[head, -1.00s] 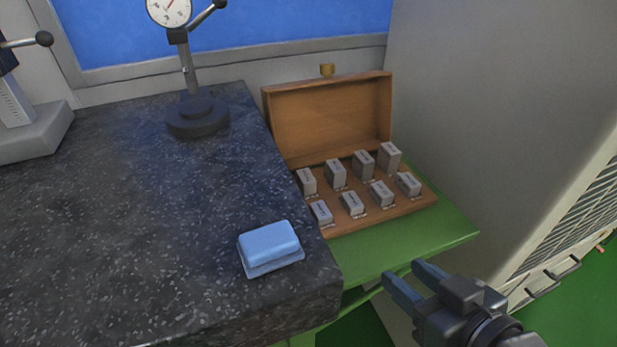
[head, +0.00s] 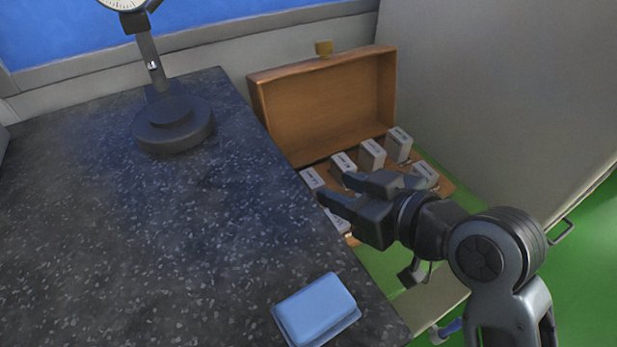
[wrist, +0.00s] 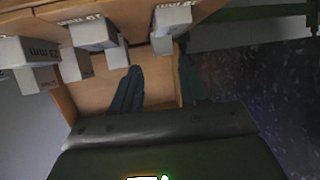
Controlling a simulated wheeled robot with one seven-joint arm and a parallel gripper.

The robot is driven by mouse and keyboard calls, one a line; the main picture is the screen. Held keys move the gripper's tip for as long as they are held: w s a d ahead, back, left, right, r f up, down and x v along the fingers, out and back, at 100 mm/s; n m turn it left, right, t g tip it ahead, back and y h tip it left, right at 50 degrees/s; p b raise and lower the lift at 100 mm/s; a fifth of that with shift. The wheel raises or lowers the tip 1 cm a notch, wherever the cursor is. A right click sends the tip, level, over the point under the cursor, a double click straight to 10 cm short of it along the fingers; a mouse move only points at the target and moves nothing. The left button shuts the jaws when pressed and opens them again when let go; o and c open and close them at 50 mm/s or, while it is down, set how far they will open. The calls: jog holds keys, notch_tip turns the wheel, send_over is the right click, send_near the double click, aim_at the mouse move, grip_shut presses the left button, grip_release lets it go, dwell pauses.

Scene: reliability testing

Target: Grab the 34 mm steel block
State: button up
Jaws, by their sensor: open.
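Several grey steel blocks stand in two rows in an open wooden case (head: 320,105). In the head view the labels are too small to read, so I cannot tell which is the 34 mm block. A back-row block (head: 398,145) and a right-end block (head: 425,172) show clearly. My gripper (head: 336,187) is open over the case's front-left part and hides some front-row blocks. Nothing is between the fingers.
A dark granite surface plate (head: 230,240) fills the left, its edge close beside my gripper. A blue box (head: 316,308) lies near its front corner. A dial gauge stand (head: 172,125) is at the back. The raised case lid and a grey cabinet (head: 490,90) bound the back and right.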

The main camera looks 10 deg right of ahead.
aim_at(313, 179)
jog(key=x, duration=0.3)
jog(key=p+x, duration=0.1)
jog(key=shift+w+a+r, duration=0.15)
jog(key=shift+a, duration=0.15)
jog(key=shift+w+a+f, duration=0.2)
jog(key=shift+w+f, duration=0.05)
jog(key=shift+w, duration=0.05)
grip_shut()
